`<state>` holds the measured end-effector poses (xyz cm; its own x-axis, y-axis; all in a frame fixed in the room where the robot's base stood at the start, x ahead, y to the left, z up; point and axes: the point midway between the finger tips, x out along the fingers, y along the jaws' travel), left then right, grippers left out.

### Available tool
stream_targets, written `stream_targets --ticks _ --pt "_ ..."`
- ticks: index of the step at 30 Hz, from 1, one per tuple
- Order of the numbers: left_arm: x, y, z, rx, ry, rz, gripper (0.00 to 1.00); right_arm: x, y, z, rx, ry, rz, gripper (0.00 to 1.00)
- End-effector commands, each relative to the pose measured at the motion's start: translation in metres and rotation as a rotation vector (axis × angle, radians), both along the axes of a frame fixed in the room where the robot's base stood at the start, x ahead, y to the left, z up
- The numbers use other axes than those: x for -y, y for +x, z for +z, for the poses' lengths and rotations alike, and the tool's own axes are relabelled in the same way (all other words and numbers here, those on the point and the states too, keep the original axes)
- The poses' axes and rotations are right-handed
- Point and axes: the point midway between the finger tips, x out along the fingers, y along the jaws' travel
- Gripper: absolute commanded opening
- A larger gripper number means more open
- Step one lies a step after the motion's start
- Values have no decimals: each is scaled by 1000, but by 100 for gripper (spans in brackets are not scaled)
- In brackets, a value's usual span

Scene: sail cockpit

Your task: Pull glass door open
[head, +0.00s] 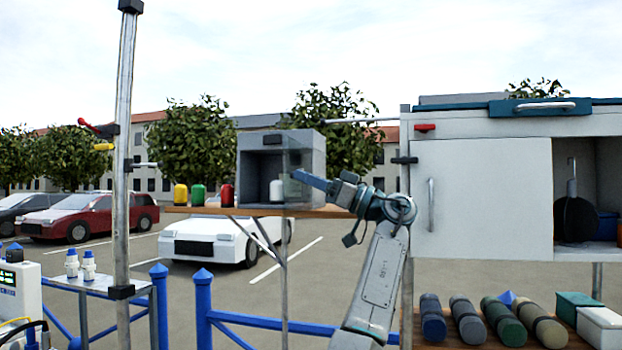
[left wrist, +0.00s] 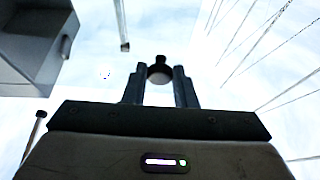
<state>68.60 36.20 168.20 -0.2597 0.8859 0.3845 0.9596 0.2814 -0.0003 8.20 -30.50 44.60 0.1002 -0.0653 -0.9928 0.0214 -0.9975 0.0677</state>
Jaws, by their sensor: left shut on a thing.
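A grey box-shaped cabinet (head: 312,150) stands on a wooden shelf, its dark interior facing me. A faint see-through glass door (head: 297,163) shows at the right part of its front; how far it stands open I cannot tell. A small white container (head: 277,190) shows in or before the opening. My left gripper (head: 303,178) is at the right side of the cabinet front, at the glass. In the left wrist view its fingers (left wrist: 160,85) are shut on a round dark knob (left wrist: 160,72), seemingly the door's handle. My right gripper is not in view.
The wooden shelf (head: 335,212) also carries yellow, green and red containers (head: 211,195) left of the cabinet. A white cupboard (head: 480,190) with a vertical handle stands to the right. A metal pole (head: 122,180) rises at left. Several rolls (head: 433,318) lie lower right.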

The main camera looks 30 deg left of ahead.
Motion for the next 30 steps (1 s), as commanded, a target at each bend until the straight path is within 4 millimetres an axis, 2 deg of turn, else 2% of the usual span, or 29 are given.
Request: stream_targets --ticks 5,6,9,20,23,30 --pt "-1 0 0 1 -2 1 0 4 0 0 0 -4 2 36" --pt "-1 0 0 1 -2 1 31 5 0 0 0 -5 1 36" --pt "-1 0 0 1 -1 1 46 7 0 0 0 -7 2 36" --pt "6 2 -4 0 -1 -2 46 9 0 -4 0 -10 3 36" --pt "18 5 -11 0 -1 -3 46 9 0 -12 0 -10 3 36" --pt "62 19 -30 -1 -1 -3 46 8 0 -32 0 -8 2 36"
